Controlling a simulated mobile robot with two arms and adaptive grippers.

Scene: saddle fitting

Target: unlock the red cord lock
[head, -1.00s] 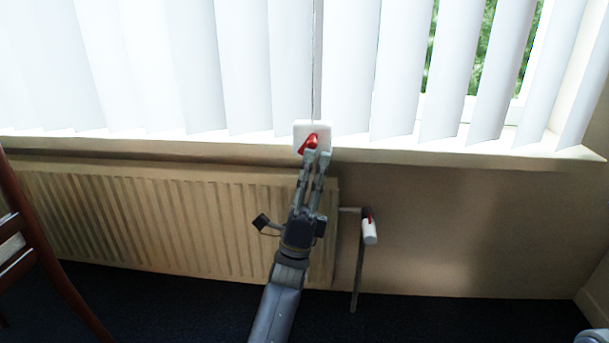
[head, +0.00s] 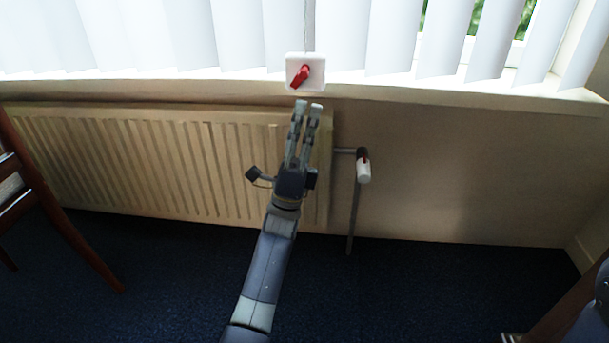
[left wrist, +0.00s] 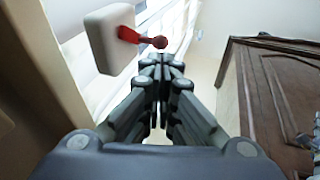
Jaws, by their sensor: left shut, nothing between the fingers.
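The red cord lock (head: 300,76) is a red lever on a white square plate (head: 291,62) at the window sill, below a thin cord. In the head view the lever slants down to the left. In the left wrist view the red lever (left wrist: 142,38) sticks out from the white plate (left wrist: 108,40) at the upper left. My left gripper (head: 309,105) is just below the plate, apart from the lever. Its fingers are shut and hold nothing. My right gripper is not in view.
White vertical blinds (head: 180,35) hang above the sill. A beige radiator (head: 170,160) is behind my left arm. A radiator valve with a white knob (head: 363,172) is to its right. A dark wooden chair (head: 50,205) stands at the left.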

